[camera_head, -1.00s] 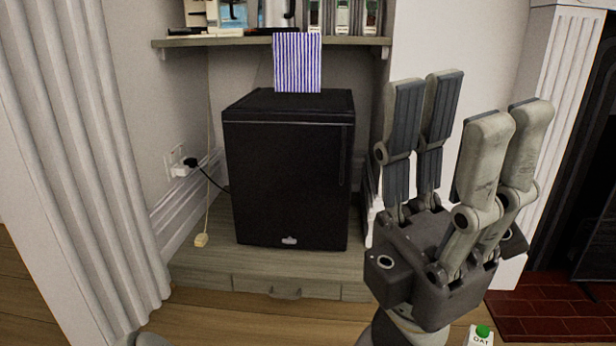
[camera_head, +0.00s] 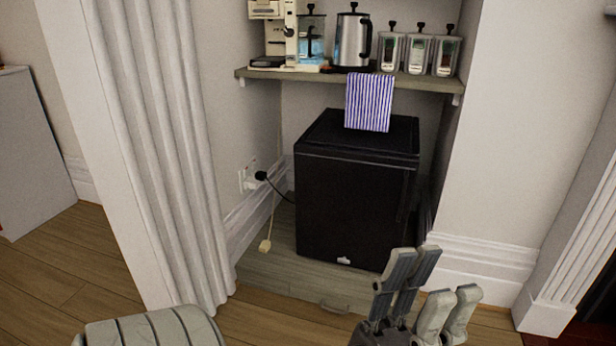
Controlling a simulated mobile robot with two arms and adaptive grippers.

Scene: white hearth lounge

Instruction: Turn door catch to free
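A small black fridge (camera_head: 350,205) stands in the alcove with its door shut. A dark vertical strip (camera_head: 404,195) shows near the right edge of the door, and a small pale mark (camera_head: 344,260) sits at the bottom. I cannot make out a separate catch or how it is turned.
A striped cloth (camera_head: 369,102) hangs from the shelf (camera_head: 400,82) above the fridge. A coffee machine (camera_head: 275,35), a kettle (camera_head: 352,40) and jars (camera_head: 418,52) stand there. A plug (camera_head: 258,176) is at the left wall. A fluted column (camera_head: 160,150) borders the alcove.

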